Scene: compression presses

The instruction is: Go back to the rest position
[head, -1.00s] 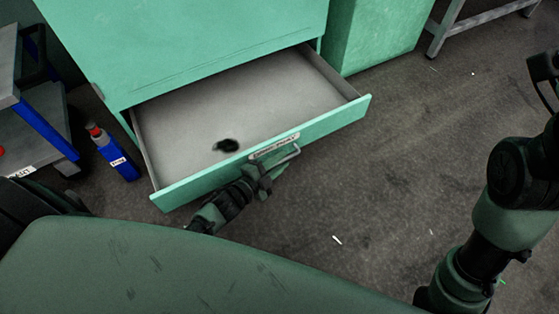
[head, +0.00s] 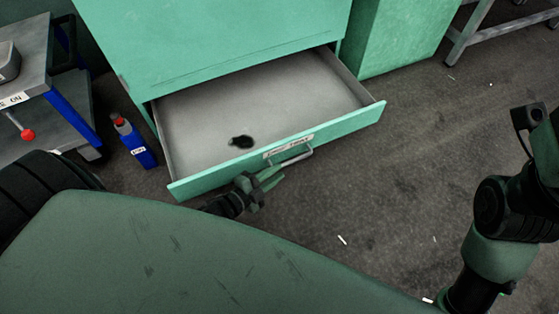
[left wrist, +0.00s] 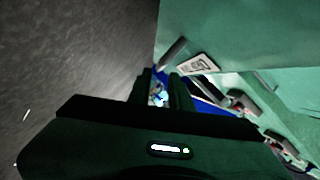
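My left gripper (head: 272,180) is just in front of the open green drawer (head: 345,122), below its metal handle (head: 297,158). Its two fingers show apart in the left wrist view (left wrist: 160,90), with nothing held between them. The handle stands clear of the fingers in the head view. My right arm (head: 500,215) is folded at the right edge; its gripper is out of the picture. A small black object (head: 242,142) lies in the drawer.
The green cabinet (head: 210,45) stands behind the drawer. A blue bottle (head: 136,143) stands on the floor at the left, beside a grey and blue cart (head: 62,115). The floor (head: 400,180) to the right is clear apart from small scraps.

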